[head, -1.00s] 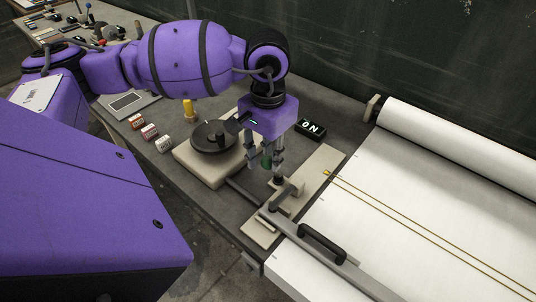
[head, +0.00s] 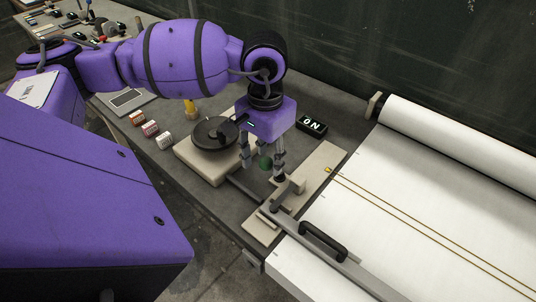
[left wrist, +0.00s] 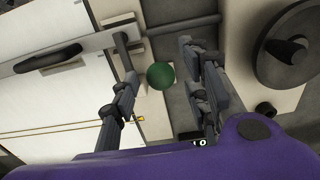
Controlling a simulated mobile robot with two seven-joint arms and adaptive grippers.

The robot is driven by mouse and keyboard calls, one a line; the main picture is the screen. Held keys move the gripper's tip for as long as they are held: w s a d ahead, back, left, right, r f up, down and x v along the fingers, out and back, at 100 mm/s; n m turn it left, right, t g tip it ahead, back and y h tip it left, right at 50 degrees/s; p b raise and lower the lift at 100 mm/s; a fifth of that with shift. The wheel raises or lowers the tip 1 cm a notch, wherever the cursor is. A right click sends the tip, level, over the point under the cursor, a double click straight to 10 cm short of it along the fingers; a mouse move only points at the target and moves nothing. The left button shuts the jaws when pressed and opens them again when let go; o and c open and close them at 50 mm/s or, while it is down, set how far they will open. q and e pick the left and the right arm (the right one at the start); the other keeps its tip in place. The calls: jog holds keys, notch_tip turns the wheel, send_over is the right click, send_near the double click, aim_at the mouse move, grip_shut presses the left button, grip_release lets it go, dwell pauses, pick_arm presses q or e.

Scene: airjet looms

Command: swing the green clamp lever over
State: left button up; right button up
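The green ball knob (head: 266,162) of the clamp lever shows below my left gripper (head: 262,168) in the head view. In the left wrist view the knob (left wrist: 160,76) lies between the two spread fingers of my left gripper (left wrist: 160,88), with clear gaps on both sides. The gripper is open and points down over the knob; it is not closed on it. The lever's lower part is mostly hidden. The clamp bar with a black handle (head: 322,241) runs across the white cloth's near edge. My right gripper is not in view.
A dark round disc (head: 214,133) on a pale block stands left of the gripper. White cloth (head: 400,215) with yellowish cords fills the right.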

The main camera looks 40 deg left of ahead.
pick_arm(q)
jog(key=shift+w+d, duration=0.1)
jog(key=shift+d, duration=0.1)
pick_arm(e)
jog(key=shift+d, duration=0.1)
pick_arm(q)
jog(key=shift+r, duration=0.2)
jog(key=shift+r+p, duration=0.85)
jog(key=shift+r, duration=2.5)
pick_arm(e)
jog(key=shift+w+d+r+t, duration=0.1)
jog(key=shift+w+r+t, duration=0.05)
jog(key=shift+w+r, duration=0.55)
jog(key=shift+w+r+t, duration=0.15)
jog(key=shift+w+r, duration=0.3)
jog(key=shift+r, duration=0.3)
pick_arm(q)
notch_tip(320, 180, up, 12)
